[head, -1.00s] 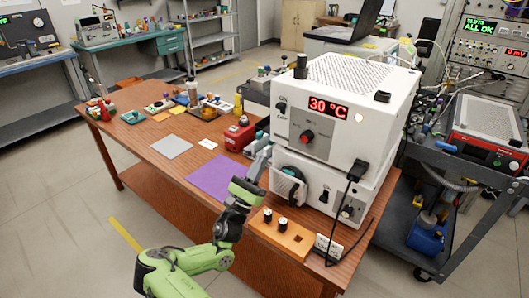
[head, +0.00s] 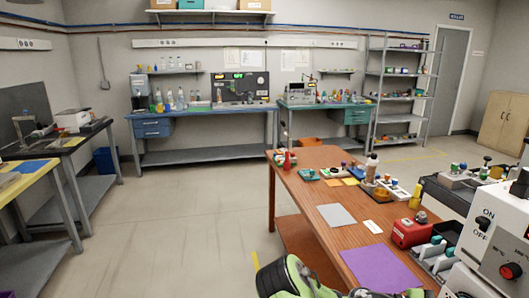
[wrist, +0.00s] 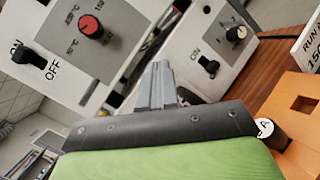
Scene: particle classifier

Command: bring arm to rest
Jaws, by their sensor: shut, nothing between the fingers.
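My gripper (wrist: 158,85) shows in the wrist view, its grey fingers together with nothing between them. The fingers point toward the white instruments, with the red-knobbed panel (wrist: 90,27) at upper left and a second panel (wrist: 207,65) with a black switch at upper right. I cannot tell whether the fingers touch anything. In the head view only green parts of my arm show along the bottom edge, beside the purple mat (head: 382,268); I cannot make out the fingers clearly there.
An orange block (wrist: 297,105) with square holes and a capped vial (wrist: 268,130) lie close on the right in the wrist view. The wooden table (head: 315,165) holds a red box (head: 411,230), a grey mat (head: 336,216) and small items. Open floor (head: 190,215) lies left of it.

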